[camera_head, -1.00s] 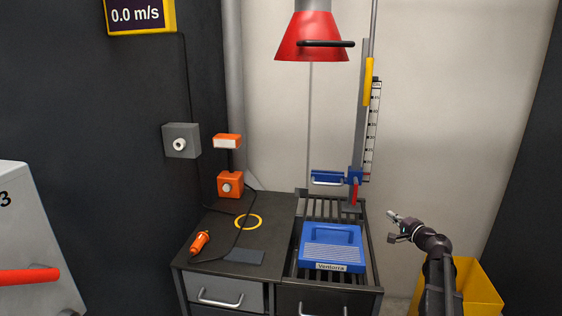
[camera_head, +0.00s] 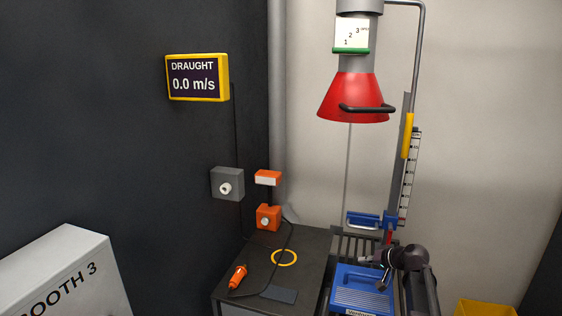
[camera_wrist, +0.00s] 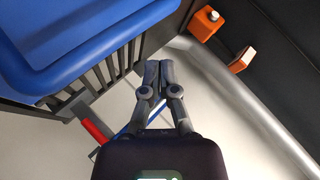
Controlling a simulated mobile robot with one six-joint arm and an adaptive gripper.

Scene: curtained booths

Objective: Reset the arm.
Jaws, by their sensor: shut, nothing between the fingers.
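My gripper (camera_head: 366,254) is in front of the slatted rack and above the far part of the blue tray (camera_head: 362,290) in the head view. My dark arm reaches in from the lower right and hides part of the tray and rack. In the wrist view my gripper's two grey fingers (camera_wrist: 157,78) lie together with nothing between them. The blue tray (camera_wrist: 70,45) fills the upper left there, apart from the fingers.
A red hood (camera_head: 352,98) with a black handle hangs above. A blue clamp (camera_head: 364,219) sits on the scaled post behind my gripper. An orange tool (camera_head: 238,276) and a yellow ring (camera_head: 284,257) lie on the dark bench. A yellow bin (camera_head: 486,308) stands at right.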

